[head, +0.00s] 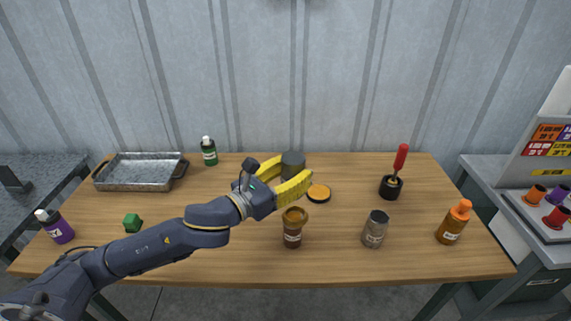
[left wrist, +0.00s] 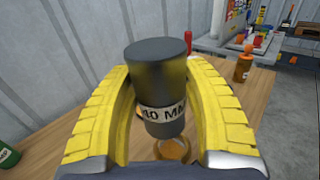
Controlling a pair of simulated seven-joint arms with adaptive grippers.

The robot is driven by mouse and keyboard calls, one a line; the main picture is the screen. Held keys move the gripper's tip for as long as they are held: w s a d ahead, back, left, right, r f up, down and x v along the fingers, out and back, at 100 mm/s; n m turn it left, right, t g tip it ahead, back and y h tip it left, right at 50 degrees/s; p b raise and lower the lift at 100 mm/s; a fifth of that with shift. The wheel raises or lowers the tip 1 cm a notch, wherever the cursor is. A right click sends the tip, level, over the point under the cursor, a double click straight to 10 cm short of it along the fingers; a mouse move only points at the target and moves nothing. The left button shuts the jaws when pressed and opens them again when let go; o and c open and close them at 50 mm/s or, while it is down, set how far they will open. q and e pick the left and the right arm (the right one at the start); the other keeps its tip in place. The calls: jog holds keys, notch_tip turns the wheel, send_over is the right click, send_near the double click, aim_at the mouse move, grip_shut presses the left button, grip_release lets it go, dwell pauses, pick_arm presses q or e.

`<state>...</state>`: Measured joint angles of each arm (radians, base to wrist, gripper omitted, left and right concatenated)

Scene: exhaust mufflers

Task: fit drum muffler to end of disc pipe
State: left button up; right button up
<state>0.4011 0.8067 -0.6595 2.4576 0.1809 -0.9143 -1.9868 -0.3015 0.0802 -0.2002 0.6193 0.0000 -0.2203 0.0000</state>
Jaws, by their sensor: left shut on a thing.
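My left gripper (head: 291,174) has its yellow fingers closed around a dark grey cylinder (head: 292,160), which I take for the drum muffler. It is held above the table, roughly upright. In the left wrist view the cylinder (left wrist: 158,65) sits between both fingers, with a pale label reading "10 MM" on its lower part. I cannot tell for sure which thing is the disc pipe. A brown labelled piece with a wide ring top (head: 293,228) stands in front of the gripper, apart from the cylinder. An amber ring (left wrist: 173,148) shows below the cylinder in the left wrist view.
An orange-topped black disc (head: 318,193) lies right of the gripper. A grey jar (head: 375,229), an orange bottle (head: 453,222) and a red-handled tool in a black holder (head: 391,187) stand to the right. A metal tray (head: 140,184), green bottle (head: 209,151), green block (head: 132,223) and purple bottle (head: 55,227) are left.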

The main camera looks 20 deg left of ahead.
pick_arm(q)
jog(key=shift+d+f, duration=0.2)
jog(key=shift+d, duration=0.05)
jog(key=shift+f, duration=2.7)
jog(key=shift+f, duration=0.95)
jog(key=o, duration=1.3)
jog(key=shift+c, duration=0.2)
jog(key=shift+a, duration=0.1)
